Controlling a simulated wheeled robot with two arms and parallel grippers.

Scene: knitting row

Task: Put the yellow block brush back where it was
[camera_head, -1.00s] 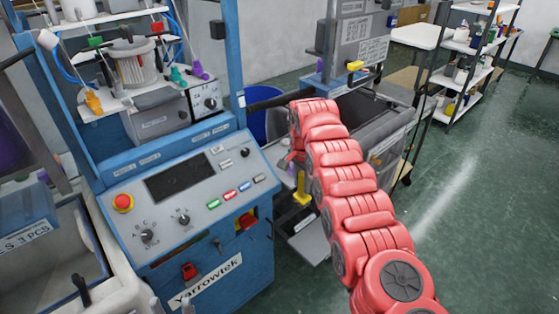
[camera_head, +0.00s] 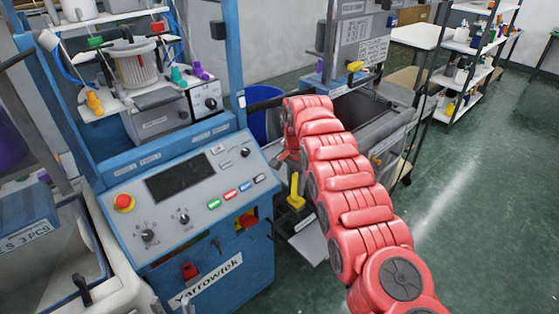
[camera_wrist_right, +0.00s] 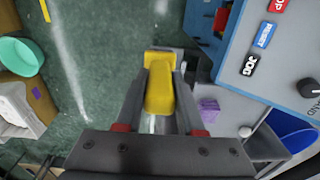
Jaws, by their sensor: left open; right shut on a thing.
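The yellow block brush (camera_head: 296,190) hangs in the air in the head view, just right of the blue console cabinet. My right gripper (camera_head: 290,161) is shut on it; the red arm partly hides the jaws. In the right wrist view the brush (camera_wrist_right: 160,92) sits between the two fingers of my right gripper (camera_wrist_right: 160,90), its wider end pointing away from the wrist, with green floor beyond. Two grey tips at the bottom edge of the head view look like my left gripper (camera_head: 168,306), open and empty, in front of the console.
The blue console (camera_head: 187,180) with buttons and knobs stands close left of the brush. A grey machine (camera_head: 375,125) and a blue bin (camera_head: 262,125) stand behind the right arm. A low grey plate (camera_head: 309,242) is below the brush. Green floor at right is clear.

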